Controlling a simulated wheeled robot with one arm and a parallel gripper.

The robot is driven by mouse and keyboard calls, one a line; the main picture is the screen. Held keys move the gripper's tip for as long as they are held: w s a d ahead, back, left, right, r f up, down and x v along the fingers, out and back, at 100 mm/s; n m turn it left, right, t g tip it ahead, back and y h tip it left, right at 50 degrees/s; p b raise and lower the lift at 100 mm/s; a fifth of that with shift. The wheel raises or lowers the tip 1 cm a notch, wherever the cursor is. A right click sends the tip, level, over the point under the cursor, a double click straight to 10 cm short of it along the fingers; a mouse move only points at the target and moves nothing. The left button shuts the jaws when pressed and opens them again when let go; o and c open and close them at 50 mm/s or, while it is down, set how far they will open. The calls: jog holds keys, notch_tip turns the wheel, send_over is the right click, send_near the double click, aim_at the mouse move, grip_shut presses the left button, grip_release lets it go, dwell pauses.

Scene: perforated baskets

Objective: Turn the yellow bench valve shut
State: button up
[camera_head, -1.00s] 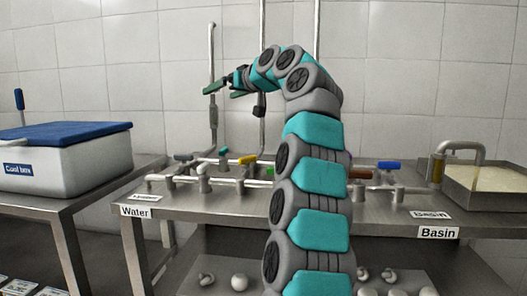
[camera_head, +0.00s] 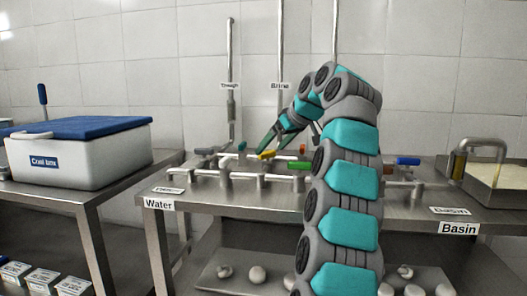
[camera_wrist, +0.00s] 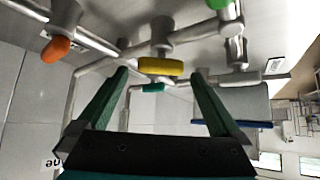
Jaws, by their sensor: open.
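The yellow bench valve (camera_head: 267,154) has a yellow lever on grey pipework on the steel bench. In the wrist view the yellow lever (camera_wrist: 161,67) lies crosswise, ahead of my gripper and between the lines of its fingers. My gripper (camera_head: 268,140) is open, with green fingers pointing down and left, close to the yellow valve in the head view. In the wrist view the open fingers (camera_wrist: 160,75) are empty. I cannot tell whether they touch the lever. Part of the pipework is hidden behind my arm.
A green valve handle (camera_head: 299,166) sits close to the right of the yellow one. A teal handle (camera_head: 242,146) and a grey handle (camera_head: 205,151) are to the left. An orange handle (camera_wrist: 56,49) is nearby. A blue-lidded cool box (camera_head: 75,155) stands left. A basin (camera_head: 500,190) is right.

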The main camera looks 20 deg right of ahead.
aim_at(267, 155)
jog(key=shift+x, duration=1.1)
jog(key=c, duration=1.2)
jog(key=shift+a+f+m+h+b, duration=0.15)
jog(key=shift+m+h+b, duration=0.15)
jog(key=shift+m+b, duration=0.15)
jog(key=shift+m+h+b, duration=0.5)
jog(key=shift+m+b, duration=0.05)
jog(key=shift+s+a+m+h+b, duration=0.1)
jog(key=shift+m+h+b, duration=0.45)
jog(key=shift+m, duration=0.25)
jog(key=m+h, duration=0.3)
jog(key=shift+a+r, duration=0.15)
jog(key=shift+r, duration=0.05)
jog(key=shift+w+a+m+g+h+p, duration=0.15)
jog(key=shift+m+g+h, duration=0.1)
jog(key=shift+m+h, duration=0.5)
jog(key=shift+w+d+m+g+h+p, duration=0.15)
jog(key=shift+m+g+h, duration=0.15)
jog(key=shift+m, duration=0.75)
jog(key=shift+s+a, duration=0.15)
